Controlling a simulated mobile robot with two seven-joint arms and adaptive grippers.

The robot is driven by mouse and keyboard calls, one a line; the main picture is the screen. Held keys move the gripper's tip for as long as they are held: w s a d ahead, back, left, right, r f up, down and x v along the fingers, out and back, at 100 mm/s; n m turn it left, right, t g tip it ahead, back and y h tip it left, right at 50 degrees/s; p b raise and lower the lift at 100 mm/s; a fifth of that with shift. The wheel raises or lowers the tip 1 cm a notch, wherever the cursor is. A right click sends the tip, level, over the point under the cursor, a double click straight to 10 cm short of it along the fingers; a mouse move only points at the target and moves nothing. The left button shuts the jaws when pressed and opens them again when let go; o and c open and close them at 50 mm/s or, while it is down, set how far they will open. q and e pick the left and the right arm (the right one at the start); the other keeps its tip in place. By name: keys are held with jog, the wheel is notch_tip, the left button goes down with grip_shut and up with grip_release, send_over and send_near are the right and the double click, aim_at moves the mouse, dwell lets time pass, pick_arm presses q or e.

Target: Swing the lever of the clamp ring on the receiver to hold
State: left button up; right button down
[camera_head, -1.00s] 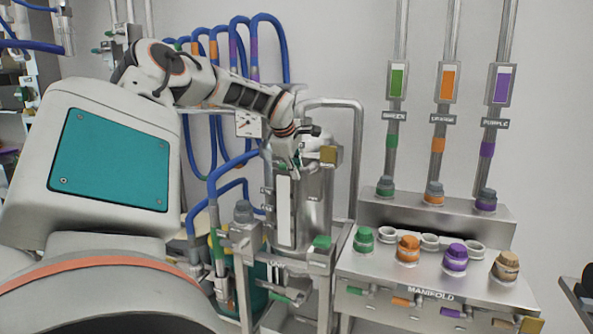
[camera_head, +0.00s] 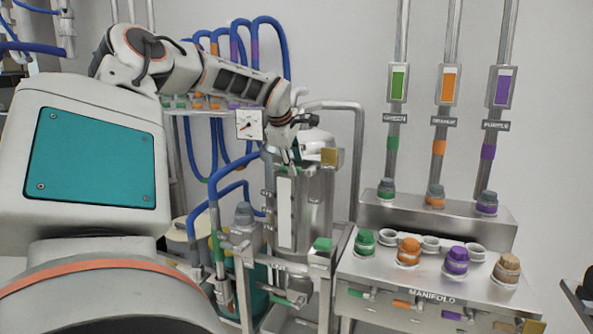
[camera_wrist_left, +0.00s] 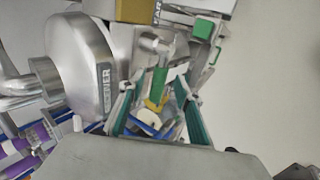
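The receiver (camera_head: 314,205) is an upright steel vessel in the middle of the head view, with a pale vertical strip on its front. Its labelled steel body (camera_wrist_left: 85,65) fills the upper left of the left wrist view. A gold block (camera_head: 330,156) sits at its upper right and also shows in the wrist view (camera_wrist_left: 135,10). My left gripper (camera_head: 289,157) is at the receiver's upper left. In the wrist view its two green-padded fingers (camera_wrist_left: 157,100) stand apart, with no clear grip on anything. I cannot clearly make out the clamp ring's lever. My right gripper is not in view.
A bent steel pipe (camera_head: 357,150) rises behind the receiver. A green block (camera_head: 322,243) sits on the frame at lower right. The manifold (camera_head: 430,293) with coloured caps stands to the right. Blue hoses (camera_head: 213,215) hang at left, near a small dial (camera_head: 248,124).

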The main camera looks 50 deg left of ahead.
pick_arm(q)
jog(key=v, duration=0.7)
jog(key=shift+r, duration=0.15)
jog(key=shift+s, duration=0.1)
dwell(0.3)
